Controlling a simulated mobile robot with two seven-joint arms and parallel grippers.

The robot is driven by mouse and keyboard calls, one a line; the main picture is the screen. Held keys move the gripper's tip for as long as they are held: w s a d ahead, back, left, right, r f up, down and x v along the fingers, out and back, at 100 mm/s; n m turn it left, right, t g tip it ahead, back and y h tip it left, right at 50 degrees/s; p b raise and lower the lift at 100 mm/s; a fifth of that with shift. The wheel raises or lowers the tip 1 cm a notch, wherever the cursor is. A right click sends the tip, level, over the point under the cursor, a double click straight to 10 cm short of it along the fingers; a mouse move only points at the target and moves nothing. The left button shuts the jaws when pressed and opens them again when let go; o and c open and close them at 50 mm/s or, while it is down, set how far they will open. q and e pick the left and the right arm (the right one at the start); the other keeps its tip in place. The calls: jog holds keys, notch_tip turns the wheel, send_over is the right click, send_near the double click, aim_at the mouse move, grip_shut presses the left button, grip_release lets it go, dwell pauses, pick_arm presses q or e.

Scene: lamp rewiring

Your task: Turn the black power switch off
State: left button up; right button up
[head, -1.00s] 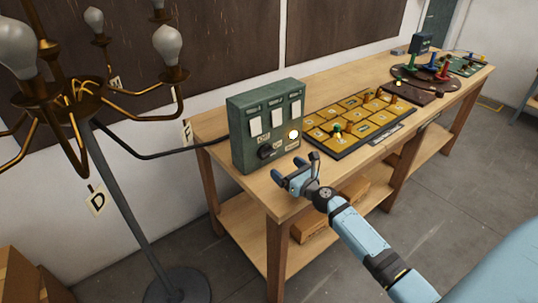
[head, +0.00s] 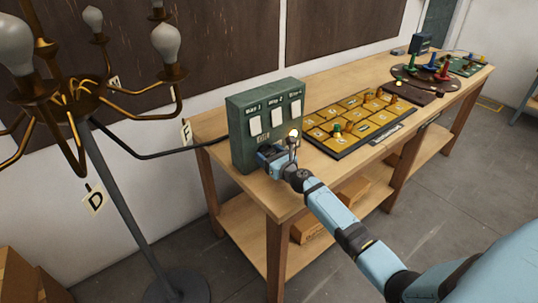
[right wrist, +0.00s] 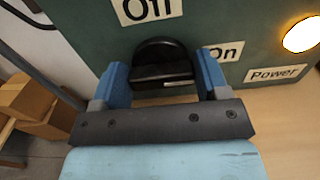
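The black power switch (right wrist: 163,66) shows in the right wrist view on the front of the green control box (head: 239,127). Its ridge runs roughly sideways, with an "Off" label (right wrist: 150,8) above it and an "On" label (right wrist: 222,51) to its right. My right gripper (right wrist: 162,78) is open, with its blue fingers on either side of the switch; whether they touch it I cannot tell. In the head view my right gripper (head: 275,157) is at the box's lower front and hides the switch. My left gripper is not in view.
A round light (right wrist: 301,35) glows by the "Power" label. The box stands on a wooden bench (head: 207,126), beside a yellow-tiled board (head: 343,142). A chandelier-like lamp (head: 75,95) on a grey pole stands at left, and a black cable (head: 160,153) runs to the box.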

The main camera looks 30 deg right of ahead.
jog(key=c, duration=0.4)
jog(key=shift+n, duration=0.3)
jog(key=n+b, duration=0.1)
jog(key=n, duration=0.2)
jog(key=shift+a+f+n, duration=0.1)
jog(key=shift+n, duration=0.3)
jog(key=n+b, duration=0.1)
jog(key=n, duration=0.2)
jog(key=shift+n+b, duration=0.3)
jog(key=n, duration=0.2)
jog(key=shift+a+f+n+b, duration=0.1)
jog(key=shift+n+b, duration=0.3)
jog(key=n+b, duration=0.1)
jog(key=n, duration=0.2)
jog(key=shift+n, duration=2)
